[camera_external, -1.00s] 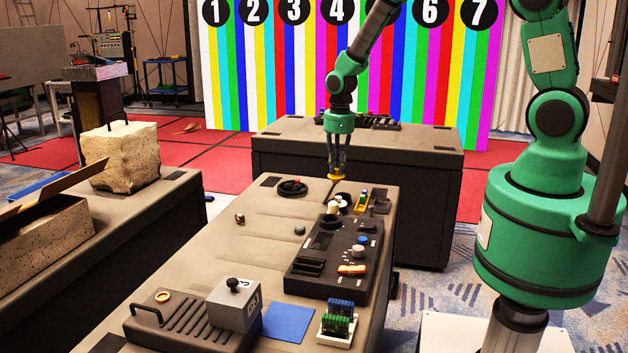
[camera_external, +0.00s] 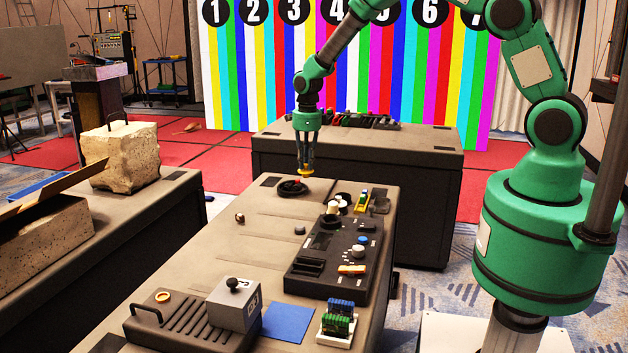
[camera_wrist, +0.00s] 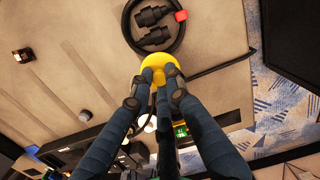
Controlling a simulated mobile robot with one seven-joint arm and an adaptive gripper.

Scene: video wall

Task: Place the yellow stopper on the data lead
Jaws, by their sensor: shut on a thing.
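My gripper (camera_external: 306,166) is shut on the yellow stopper (camera_external: 306,175) and points down above the far end of the long table. The data lead appears to be the coiled black cable (camera_external: 284,193) lying on the table, close below and left of the stopper. In the wrist view the round yellow stopper (camera_wrist: 158,63) is between my fingertips (camera_wrist: 160,80). The black coil (camera_wrist: 127,29) is just ahead of it, with two dark connectors (camera_wrist: 152,25) inside the ring and a red piece (camera_wrist: 181,16) on its rim. The stopper seems apart from the coil; the exact height is unclear.
A black control console (camera_external: 325,265) with knobs stands on the table (camera_external: 200,265). Small parts and a yellow-green block (camera_external: 361,200) are near its far end. A ribbed black case (camera_external: 180,325) and grey box (camera_external: 234,304) stand at the near end. The table's left middle is mostly clear.

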